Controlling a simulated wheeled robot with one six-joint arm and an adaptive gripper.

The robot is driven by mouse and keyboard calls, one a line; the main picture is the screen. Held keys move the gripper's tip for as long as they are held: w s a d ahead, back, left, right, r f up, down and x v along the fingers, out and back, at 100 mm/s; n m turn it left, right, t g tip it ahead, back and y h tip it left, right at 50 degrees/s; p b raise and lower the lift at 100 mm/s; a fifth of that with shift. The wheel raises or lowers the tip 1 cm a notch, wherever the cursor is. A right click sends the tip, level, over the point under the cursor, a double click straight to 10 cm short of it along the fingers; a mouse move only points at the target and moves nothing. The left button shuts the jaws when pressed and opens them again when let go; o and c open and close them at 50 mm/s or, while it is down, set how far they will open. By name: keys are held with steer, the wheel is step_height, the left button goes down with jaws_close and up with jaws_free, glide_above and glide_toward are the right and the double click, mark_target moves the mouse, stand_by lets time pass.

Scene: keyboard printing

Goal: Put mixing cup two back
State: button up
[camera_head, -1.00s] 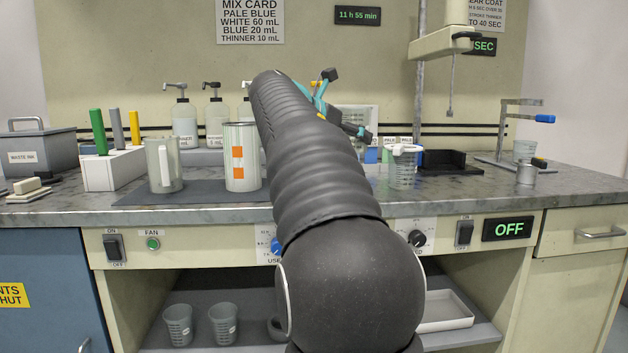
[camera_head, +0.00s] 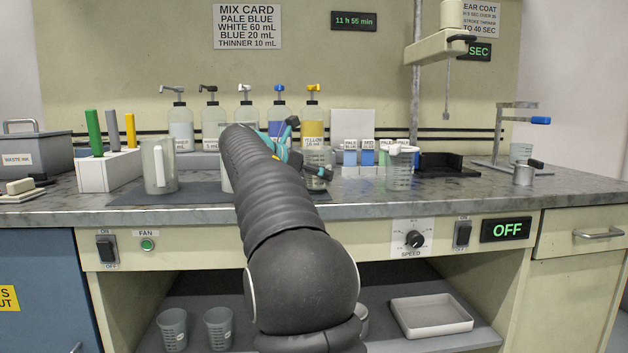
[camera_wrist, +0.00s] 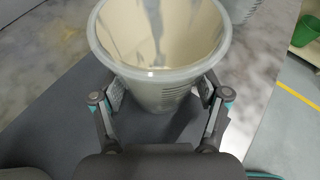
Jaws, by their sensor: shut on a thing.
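My gripper (camera_wrist: 160,98) is shut on a translucent mixing cup (camera_wrist: 160,74), with one finger on each side of its wall. The cup is open at the top, and pale cream shows on its inside. In the head view the held cup (camera_head: 317,179) shows partly, beside my dark arm and in front of the yellow-topped bottle. It is above the dark mat's right end; I cannot tell whether its base touches. Another graduated cup (camera_head: 399,172) stands farther right with a white piece across its rim. Two more cups stand on the lower shelf, left (camera_head: 173,330) and right (camera_head: 218,328).
A handled jug (camera_head: 158,167) stands on the dark mat (camera_head: 190,190). Pump bottles (camera_head: 180,125) line the back. A black holder (camera_head: 447,164) and small metal cup (camera_head: 523,175) are right. An empty white tray (camera_head: 430,316) lies on the lower shelf (camera_head: 385,340).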

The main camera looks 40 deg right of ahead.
steer(key=shift+f, duration=0.3)
steer(key=o, duration=1.7)
steer(key=shift+r, duration=0.3)
steer(key=p+v, duration=0.2)
steer(key=v, duration=1)
